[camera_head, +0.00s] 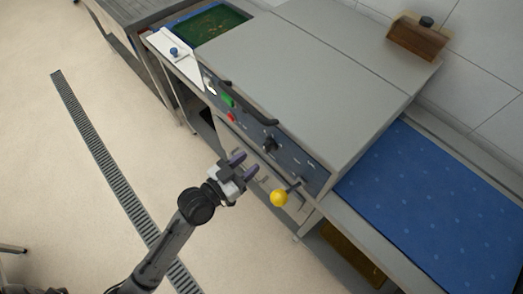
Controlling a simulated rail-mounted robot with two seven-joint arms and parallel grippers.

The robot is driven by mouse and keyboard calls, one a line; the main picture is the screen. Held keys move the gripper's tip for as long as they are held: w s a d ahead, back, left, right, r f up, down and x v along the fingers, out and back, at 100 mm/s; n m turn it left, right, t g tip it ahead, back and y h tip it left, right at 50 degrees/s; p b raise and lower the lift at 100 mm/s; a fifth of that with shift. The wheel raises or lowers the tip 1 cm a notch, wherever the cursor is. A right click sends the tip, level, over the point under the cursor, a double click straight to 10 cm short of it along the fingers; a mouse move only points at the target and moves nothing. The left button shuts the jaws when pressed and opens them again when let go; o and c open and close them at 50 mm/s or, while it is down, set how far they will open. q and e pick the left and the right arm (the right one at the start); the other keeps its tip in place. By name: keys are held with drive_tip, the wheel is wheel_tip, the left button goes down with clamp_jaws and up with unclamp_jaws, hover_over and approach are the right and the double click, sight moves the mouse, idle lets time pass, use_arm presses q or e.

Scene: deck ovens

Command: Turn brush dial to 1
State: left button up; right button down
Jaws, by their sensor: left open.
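The machine's dark control panel (250,128) runs along the front edge of a large grey box. A black dial (271,146) sits on the panel right of the middle; its markings are too small to read, and I cannot tell if it is the brush dial. A green button (227,100) and a red button (232,117) are farther left. A yellow ball knob (279,198) on a lever sticks out at the right end. My left gripper (246,167) is open and empty, just in front of the panel below the black dial. My right gripper is not in view.
A black handle (258,116) runs along the lid's front edge. A blue speckled surface (440,215) lies to the right. A wooden block (418,40) stands at the back. A white board with a blue knob (174,52) is at upper left. The floor in front is open, with a drain grate (105,160).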

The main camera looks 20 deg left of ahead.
sight(264, 150)
use_arm(q)
drive_tip(key=shift+x, duration=2.8)
clamp_jaws()
